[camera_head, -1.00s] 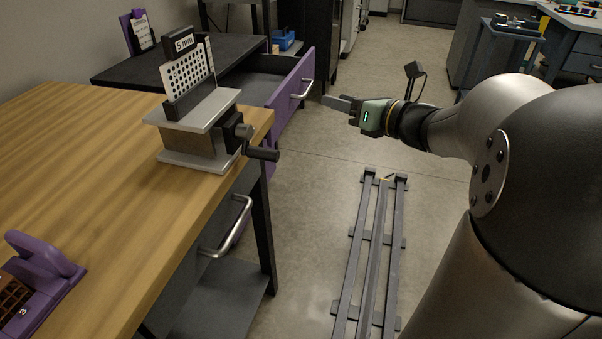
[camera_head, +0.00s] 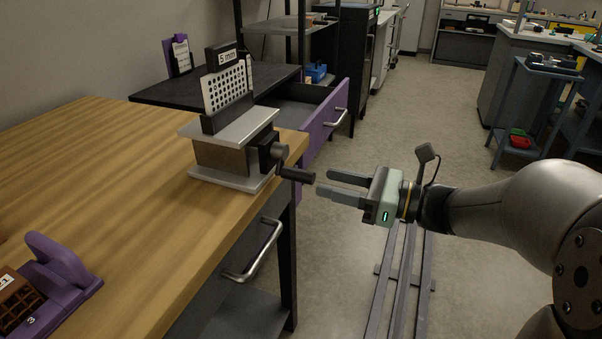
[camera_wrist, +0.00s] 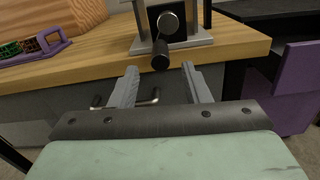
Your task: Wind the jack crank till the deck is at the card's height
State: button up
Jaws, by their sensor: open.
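The jack stands at the front right edge of the wooden bench, with a light metal deck (camera_head: 236,131) above its brown body and base plate (camera_head: 232,178). On the deck, a dark holder carries a white perforated lattice plate (camera_head: 228,87); a dark block marked "5 mm" (camera_head: 221,57) rises behind it. The crank handle (camera_head: 297,175) points right, over the bench edge. My gripper (camera_head: 322,182) is open and empty, its fingertips just right of the handle's end. In the wrist view the handle (camera_wrist: 161,61) appears between the fingertips (camera_wrist: 159,68); contact cannot be told.
A purple holder with a white card (camera_head: 180,53) stands on the black side table (camera_head: 215,84). Its purple drawer (camera_head: 325,122) is open behind the crank. A bench drawer handle (camera_head: 258,252) sits below. A purple tray (camera_head: 60,275) lies front left.

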aim_at(314, 179)
jog(key=x, duration=0.7)
grip_shut()
